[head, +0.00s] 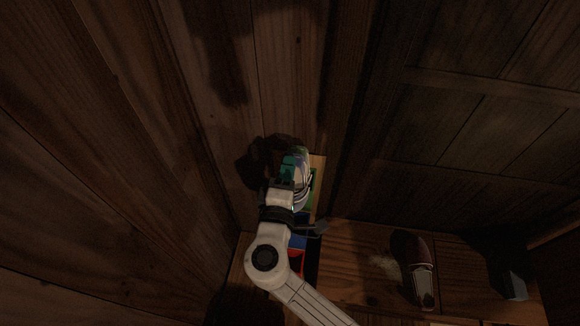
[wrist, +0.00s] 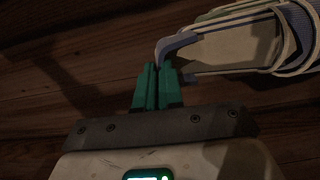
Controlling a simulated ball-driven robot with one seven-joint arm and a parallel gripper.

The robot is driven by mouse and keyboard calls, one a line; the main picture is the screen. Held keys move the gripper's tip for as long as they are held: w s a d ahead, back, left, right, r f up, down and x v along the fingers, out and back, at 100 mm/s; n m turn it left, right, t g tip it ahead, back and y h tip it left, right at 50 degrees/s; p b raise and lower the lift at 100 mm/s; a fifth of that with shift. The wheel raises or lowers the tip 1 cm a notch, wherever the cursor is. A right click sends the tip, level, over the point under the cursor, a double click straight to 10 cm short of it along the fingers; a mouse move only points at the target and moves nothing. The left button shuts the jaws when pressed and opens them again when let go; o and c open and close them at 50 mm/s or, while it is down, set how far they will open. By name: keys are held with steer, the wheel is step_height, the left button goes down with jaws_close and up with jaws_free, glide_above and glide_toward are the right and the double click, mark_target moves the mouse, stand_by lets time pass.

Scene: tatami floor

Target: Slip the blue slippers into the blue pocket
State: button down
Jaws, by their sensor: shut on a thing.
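My gripper (head: 291,158) has teal fingers and is shut on the blue slippers (head: 303,174), held up over the pocket rack. In the wrist view the closed fingers (wrist: 158,70) meet the blue-grey edge of the slippers (wrist: 225,47), which reach to the upper right and show pale and blue-grey bands. I cannot tell whether one slipper or two are held. The blue pocket (head: 298,241) shows in the head view as a small patch below the gripper, mostly hidden by my arm.
A green pocket (head: 314,188) lies beside the held slippers and a red pocket (head: 296,262) lies below the blue one. A dark reddish shoe (head: 414,262) and a grey-blue thing (head: 514,286) lie on the wooden surface at the right. Wooden walls stand close behind.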

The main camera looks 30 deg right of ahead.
steer(key=shift+f+b, duration=3.55)
steer(key=shift+f, duration=1.8)
step_height(320, 180, down, 6)
steer(key=b, duration=0.6)
steer(key=shift+f+b, duration=0.15)
steer(key=shift+b, duration=0.2)
steer(key=c, duration=1.2)
jaws_free()
steer(key=shift+f, duration=0.1)
steer(key=v, duration=1)
steer(key=shift+s+a, duration=0.2)
steer(key=shift+s, duration=0.1)
